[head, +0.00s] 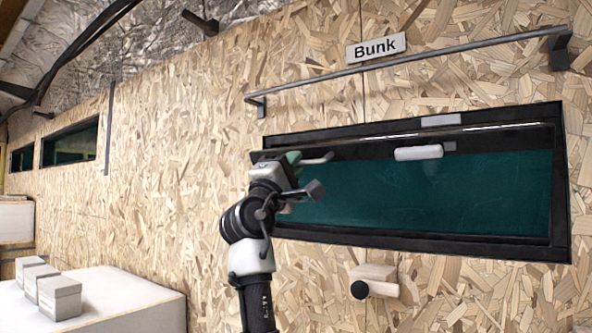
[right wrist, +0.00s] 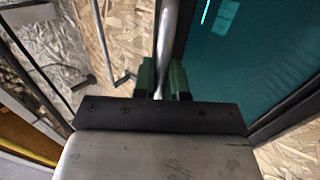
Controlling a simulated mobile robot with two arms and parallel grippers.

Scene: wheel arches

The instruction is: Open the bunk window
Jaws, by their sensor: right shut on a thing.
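The bunk window (head: 430,195) is a wide teal pane in a dark frame, under the white "Bunk" sign (head: 376,48). A pale bar handle (head: 320,158) sits at its upper left, and a white handle (head: 418,152) sits further right. My right gripper (head: 292,160) is at the window's upper left corner. In the right wrist view its green fingers (right wrist: 162,80) are shut around the grey bar handle (right wrist: 169,30), with the teal pane (right wrist: 245,50) to the right. I cannot see any clear gap between window and frame. My left gripper is not in view.
A grey rail (head: 410,66) on brackets runs along the chipboard wall above the window. A wooden block with a black knob (head: 373,282) sticks out below it. A white counter (head: 110,300) with small grey boxes (head: 58,297) stands at lower left.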

